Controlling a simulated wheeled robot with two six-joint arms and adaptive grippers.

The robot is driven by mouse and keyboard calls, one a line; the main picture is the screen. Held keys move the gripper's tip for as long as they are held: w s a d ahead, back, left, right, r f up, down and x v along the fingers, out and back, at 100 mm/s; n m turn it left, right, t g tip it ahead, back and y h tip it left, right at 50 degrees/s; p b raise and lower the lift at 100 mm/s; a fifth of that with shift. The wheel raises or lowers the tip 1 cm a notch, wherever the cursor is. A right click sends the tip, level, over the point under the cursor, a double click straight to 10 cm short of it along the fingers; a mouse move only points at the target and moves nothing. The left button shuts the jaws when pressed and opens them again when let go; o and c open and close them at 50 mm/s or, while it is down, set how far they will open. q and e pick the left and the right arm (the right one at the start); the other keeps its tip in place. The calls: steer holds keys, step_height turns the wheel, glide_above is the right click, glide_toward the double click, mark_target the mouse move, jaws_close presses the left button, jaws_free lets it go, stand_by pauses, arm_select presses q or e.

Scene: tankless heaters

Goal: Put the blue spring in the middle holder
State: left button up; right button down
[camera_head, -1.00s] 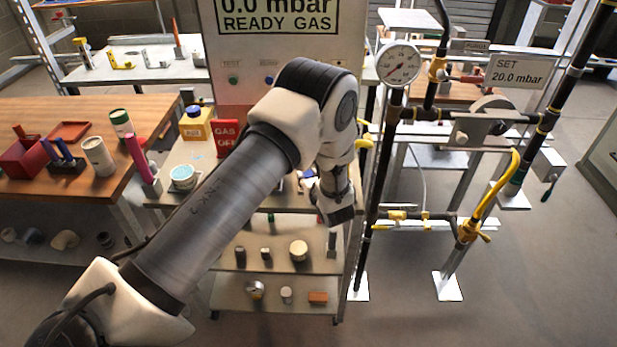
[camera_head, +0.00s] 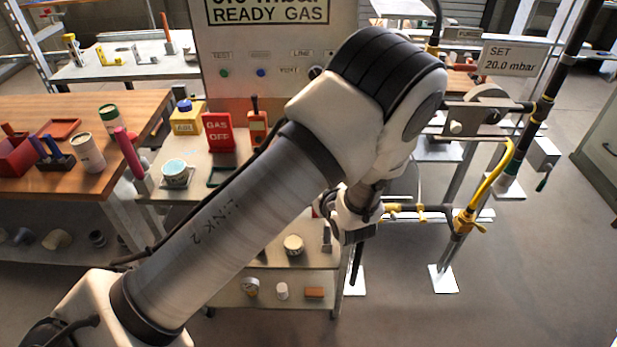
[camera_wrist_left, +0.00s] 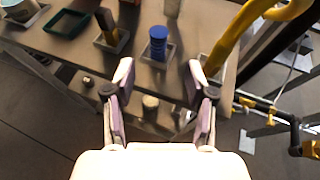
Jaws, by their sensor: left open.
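In the left wrist view a blue ribbed spring (camera_wrist_left: 158,42) stands upright in a square grey holder (camera_wrist_left: 148,60) on the metal table. Whether it rests fully in the holder I cannot tell. To its left, another square holder (camera_wrist_left: 103,46) bears a yellow and dark upright item. To its right, a third holder (camera_wrist_left: 203,62) is partly hidden by a thick yellow pipe. My left gripper (camera_wrist_left: 161,78) is open and empty. Its fingers are spread to either side, short of the spring. In the head view my arm hides the spring, and my left gripper (camera_head: 352,232) shows only partly.
The yellow pipe (camera_wrist_left: 240,35) crosses close to the right of the spring. A green tray (camera_wrist_left: 68,23) lies farther left. In the head view, a gas rig with a yellow hose (camera_head: 492,180) stands right of my arm. A lower shelf (camera_head: 235,298) holds small parts.

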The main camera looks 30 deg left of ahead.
arm_select(q)
steer(key=s+d+f+n+g+h, duration=0.2)
steer(key=s+f+n+g+h, duration=0.1)
steer(key=s+f+n, duration=0.4)
steer(key=s+d+f+n+g+h, duration=0.1)
steer(key=s+f+n+g+h, duration=0.1)
steer(key=s+f+n+h, duration=0.2)
steer(key=s+d+f+n+g+h, duration=0.2)
steer(key=s+f+n, duration=0.8)
steer(key=s+n, duration=0.5)
steer(key=s+g+h, duration=0.1)
steer(key=s, duration=0.4)
steer(key=shift+d+f+g+h, duration=0.25)
steer(key=shift+d+g+h, duration=0.05)
